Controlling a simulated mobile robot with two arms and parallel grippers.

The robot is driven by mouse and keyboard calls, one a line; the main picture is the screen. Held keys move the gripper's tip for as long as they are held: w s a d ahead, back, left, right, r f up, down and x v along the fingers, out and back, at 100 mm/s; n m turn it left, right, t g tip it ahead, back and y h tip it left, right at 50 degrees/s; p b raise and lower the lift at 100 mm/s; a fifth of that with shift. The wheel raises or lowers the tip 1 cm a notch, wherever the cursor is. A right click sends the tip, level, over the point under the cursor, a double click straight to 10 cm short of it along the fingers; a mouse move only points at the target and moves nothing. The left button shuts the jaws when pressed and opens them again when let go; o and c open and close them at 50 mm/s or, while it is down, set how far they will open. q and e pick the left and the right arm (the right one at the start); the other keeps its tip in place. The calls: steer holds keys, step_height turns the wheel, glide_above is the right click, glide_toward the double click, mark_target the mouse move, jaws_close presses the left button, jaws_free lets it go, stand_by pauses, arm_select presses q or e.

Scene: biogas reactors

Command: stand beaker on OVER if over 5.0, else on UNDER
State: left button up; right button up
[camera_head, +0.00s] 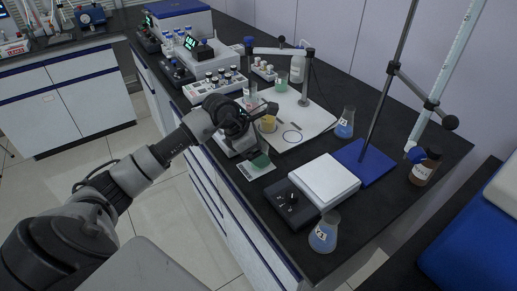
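A small beaker (268,123) with yellow contents stands on the white sheet (318,122) on the dark bench. My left gripper (246,110) is just left of this beaker, above a grey device. Its fingers are dark and small, so I cannot tell whether they are open or shut, or touching anything. A blue ring (292,136) is marked on the sheet, right of the beaker. A green round patch (261,160) lies on a pale card near the bench's front edge. I cannot read the words OVER or UNDER anywhere. My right gripper is not in view.
A balance (325,181) with a white plate is at the front. Blue-filled flasks stand beside it (323,233) and behind it (345,123). A stand with a blue base (363,163) and a brown bottle (425,167) are at right. Vial racks (214,86) crowd the left.

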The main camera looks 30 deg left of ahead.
arm_select(q)
steer(key=shift+r, duration=0.15)
steer(key=shift+a+r, duration=0.1)
steer(key=shift+r, duration=0.1)
steer(key=b+v, duration=0.1)
steer(key=v, duration=1)
steer(key=shift+s+r, duration=0.25)
steer(key=shift+a, duration=0.15)
